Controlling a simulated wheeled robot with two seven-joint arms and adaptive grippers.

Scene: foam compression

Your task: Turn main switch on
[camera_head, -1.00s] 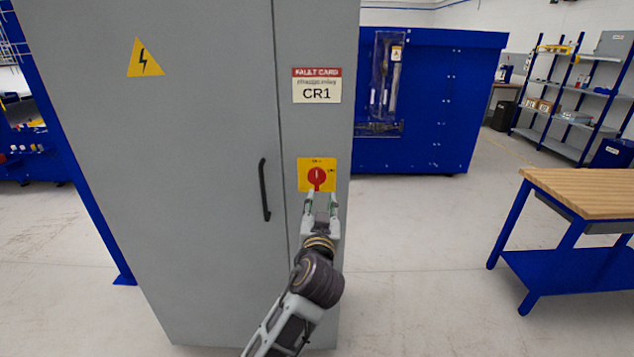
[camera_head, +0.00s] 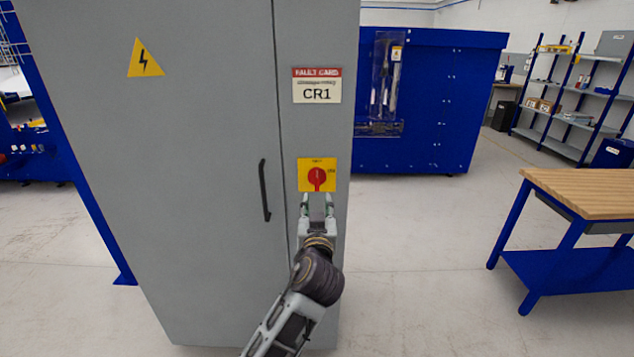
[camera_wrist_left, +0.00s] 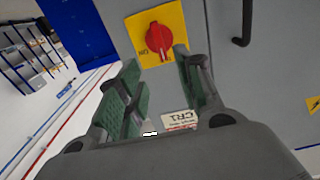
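The main switch is a red rotary knob (camera_head: 317,178) on a yellow plate (camera_head: 304,185) on the narrow right panel of the grey cabinet (camera_head: 200,180). The knob's handle looks upright in the head view. My left gripper (camera_head: 317,203) is just below the plate, apart from the knob, with its two fingers spread. The left wrist view shows the open green-padded fingers (camera_wrist_left: 155,95) with nothing between them, and the red knob (camera_wrist_left: 159,39) beyond their tips. My right gripper is not in view.
A black door handle (camera_head: 265,190) is left of the switch. A fault card marked CR1 (camera_head: 317,85) is above it. A wooden-topped blue bench (camera_head: 590,195) stands at the right. The floor between is clear.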

